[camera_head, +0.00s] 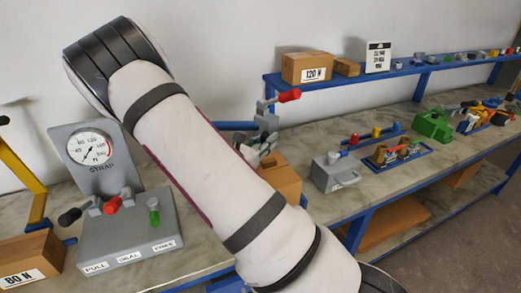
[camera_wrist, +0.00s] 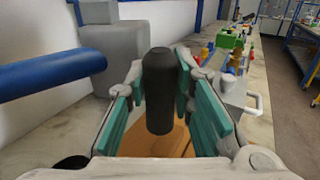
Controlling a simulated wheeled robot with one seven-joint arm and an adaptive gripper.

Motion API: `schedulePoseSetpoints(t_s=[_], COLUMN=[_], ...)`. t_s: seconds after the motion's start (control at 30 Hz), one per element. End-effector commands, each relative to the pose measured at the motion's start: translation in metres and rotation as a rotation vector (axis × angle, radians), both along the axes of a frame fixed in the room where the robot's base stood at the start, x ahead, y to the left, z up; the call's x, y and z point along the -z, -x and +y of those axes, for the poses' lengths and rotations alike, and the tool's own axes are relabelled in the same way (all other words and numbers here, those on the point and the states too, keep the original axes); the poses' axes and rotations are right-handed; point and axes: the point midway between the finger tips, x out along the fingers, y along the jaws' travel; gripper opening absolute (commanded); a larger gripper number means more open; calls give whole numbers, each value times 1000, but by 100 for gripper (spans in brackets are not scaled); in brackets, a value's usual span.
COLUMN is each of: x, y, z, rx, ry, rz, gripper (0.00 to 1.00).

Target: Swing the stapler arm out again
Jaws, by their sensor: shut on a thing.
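The stapler arm appears to be the blue bar (camera_head: 237,125), which ends in a grey head (camera_head: 266,121) with a red-gripped lever (camera_head: 288,96). In the wrist view the blue bar (camera_wrist: 50,75) enters from the left and meets a grey block (camera_wrist: 112,58). My gripper (camera_wrist: 165,100) has its teal pads either side of an upright black handle (camera_wrist: 158,90) and is shut on it. In the head view my gripper (camera_head: 258,150) shows just below the grey head, partly hidden by my forearm. Where the black handle joins the arm is hidden.
A cardboard box (camera_head: 283,178) sits below my gripper. A grey gauge station (camera_head: 125,215) with several coloured levers stands left, beside a yellow arm (camera_head: 20,165) and an 80 N box (camera_head: 28,262). A grey toggle unit (camera_head: 335,172) stands right. A blue-edged shelf (camera_head: 390,72) runs behind.

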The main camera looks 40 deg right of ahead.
Motion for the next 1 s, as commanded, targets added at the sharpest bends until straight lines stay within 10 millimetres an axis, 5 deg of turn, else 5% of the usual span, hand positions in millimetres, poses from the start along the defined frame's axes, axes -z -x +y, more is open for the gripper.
schedulePoseSetpoints(t_s=[0.2, 0.4, 0.7, 1.0], x=[-1, 0, 0, -1], y=[-37, -73, -109, -119], z=[-47, -74, -95, -98], rx=[-76, -126, -129, -133], ry=[5, 4, 4, 3], rz=[2, -3, -3, -1], gripper=[0, 0, 0, 0])
